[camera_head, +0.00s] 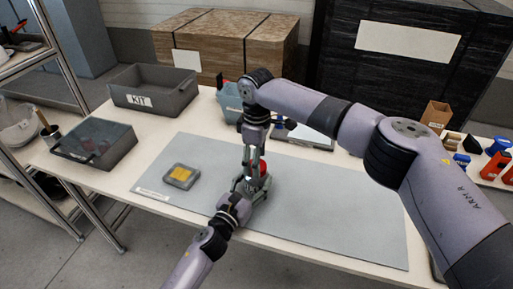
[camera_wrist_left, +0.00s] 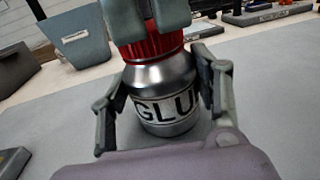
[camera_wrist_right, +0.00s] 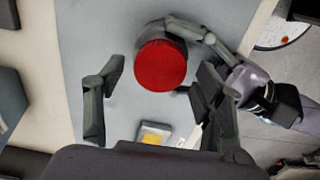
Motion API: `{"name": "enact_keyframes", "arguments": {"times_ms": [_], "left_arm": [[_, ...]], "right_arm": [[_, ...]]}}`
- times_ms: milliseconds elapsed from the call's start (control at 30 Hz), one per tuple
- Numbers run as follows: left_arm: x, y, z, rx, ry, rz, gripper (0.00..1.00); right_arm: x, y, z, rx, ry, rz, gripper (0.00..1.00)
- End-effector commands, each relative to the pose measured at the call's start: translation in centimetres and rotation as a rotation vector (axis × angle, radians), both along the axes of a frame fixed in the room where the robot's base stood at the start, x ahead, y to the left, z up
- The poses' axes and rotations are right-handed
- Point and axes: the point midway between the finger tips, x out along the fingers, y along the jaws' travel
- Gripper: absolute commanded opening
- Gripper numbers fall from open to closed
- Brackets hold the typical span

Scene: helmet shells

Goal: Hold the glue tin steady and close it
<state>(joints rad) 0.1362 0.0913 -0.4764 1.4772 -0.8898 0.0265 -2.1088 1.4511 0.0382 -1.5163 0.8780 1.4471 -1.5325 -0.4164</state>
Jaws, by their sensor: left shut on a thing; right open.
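The glue tin (camera_wrist_left: 163,95) is a silver metal can with a "GLU" label, standing upright on the grey mat (camera_head: 330,205). A red ribbed lid (camera_wrist_right: 161,62) sits on its top; whether it is tight I cannot tell. In the head view the tin is mostly hidden behind my grippers, and only some red (camera_head: 263,168) shows. My left gripper (camera_wrist_left: 165,108) is shut on the tin's body from the near side. My right gripper (camera_wrist_right: 155,95) points down over the tin, open, with its fingers apart around the lid's area; contact with the lid is not clear.
A grey tray with a yellow pad (camera_head: 181,175) lies on the mat's left part. A KIT bin (camera_head: 153,88), another grey bin (camera_head: 94,142) and a blue-grey bin (camera_head: 229,102) stand around the mat. Coloured items stand at the far right. The mat's right part is clear.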

Motion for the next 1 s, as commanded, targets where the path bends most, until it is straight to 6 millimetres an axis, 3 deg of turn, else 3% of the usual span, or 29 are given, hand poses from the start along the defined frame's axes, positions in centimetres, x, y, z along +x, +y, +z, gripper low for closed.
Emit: {"name": "enact_keyframes", "arguments": {"times_ms": [167, 467, 1000], "left_arm": [[0.0, 0.01, -0.02, 0.0, 0.001, 0.0, 0.0], [-0.01, 0.0, -0.03, 0.0, 0.001, 0.0, 0.0], [-0.01, 0.0, -0.03, 0.0, 0.001, 0.0, 0.0]], "right_arm": [[-0.04, 0.02, -1.26, 0.0, 0.001, 0.0, 0.63], [-0.02, 0.04, -1.41, 0.001, 0.0, 0.0, 0.63], [-0.03, 0.04, -1.37, 0.001, 0.0, 0.0, 0.27]]}}
